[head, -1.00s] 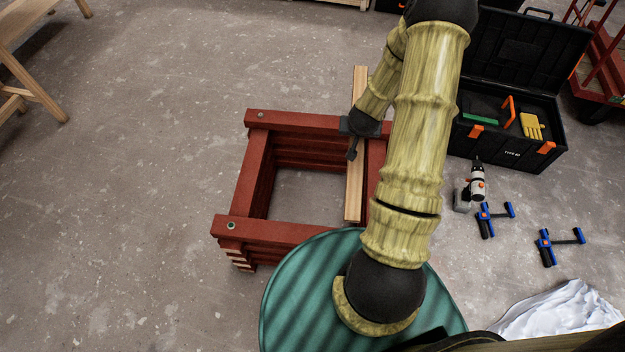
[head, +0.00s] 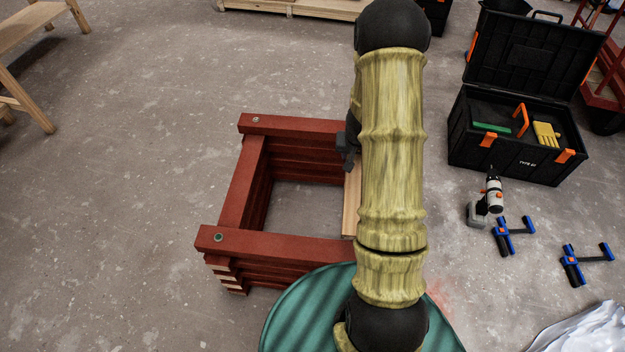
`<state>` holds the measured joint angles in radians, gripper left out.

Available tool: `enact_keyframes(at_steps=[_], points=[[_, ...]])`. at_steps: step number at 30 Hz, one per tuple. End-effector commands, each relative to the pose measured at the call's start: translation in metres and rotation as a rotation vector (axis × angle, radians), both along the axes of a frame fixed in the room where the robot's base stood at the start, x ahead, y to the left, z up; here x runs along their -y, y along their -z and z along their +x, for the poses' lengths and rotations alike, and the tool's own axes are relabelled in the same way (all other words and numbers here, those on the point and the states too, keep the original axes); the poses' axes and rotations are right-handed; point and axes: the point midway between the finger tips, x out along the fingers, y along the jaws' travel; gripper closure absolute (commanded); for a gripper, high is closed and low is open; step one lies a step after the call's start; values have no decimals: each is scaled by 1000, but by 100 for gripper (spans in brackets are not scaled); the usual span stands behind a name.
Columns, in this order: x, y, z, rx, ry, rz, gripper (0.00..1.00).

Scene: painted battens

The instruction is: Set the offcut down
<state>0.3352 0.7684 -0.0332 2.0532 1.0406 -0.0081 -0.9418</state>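The offcut (head: 351,205) is a pale bare-wood batten. It shows in the head view as a narrow strip at the right side of the red batten stack, mostly hidden behind my arm. My gripper (head: 347,150) is a dark shape at the left edge of my arm, at the offcut's visible upper part. Its fingers are largely covered by the arm, so I cannot tell whether they are closed on the wood. The red battens (head: 290,249) are stacked crosswise into a square frame with an open middle. I cannot tell whether the offcut touches them.
A green round surface (head: 305,315) lies in front of the stack. At the right are an open black toolbox (head: 510,150), a drill (head: 490,200), blue clamps (head: 510,235) and a crumpled white sheet (head: 590,332). Bare concrete floor (head: 120,200) is free at the left.

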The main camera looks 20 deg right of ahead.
Motion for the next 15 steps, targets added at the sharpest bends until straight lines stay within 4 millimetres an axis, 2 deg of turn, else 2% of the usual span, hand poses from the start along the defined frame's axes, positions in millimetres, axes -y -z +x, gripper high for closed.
enact_keyframes(at_steps=[6, 15], points=[[0, 6, 0, -1, 1, 1, 92], [1, 55, -1, -1, 3, 0, 92]])
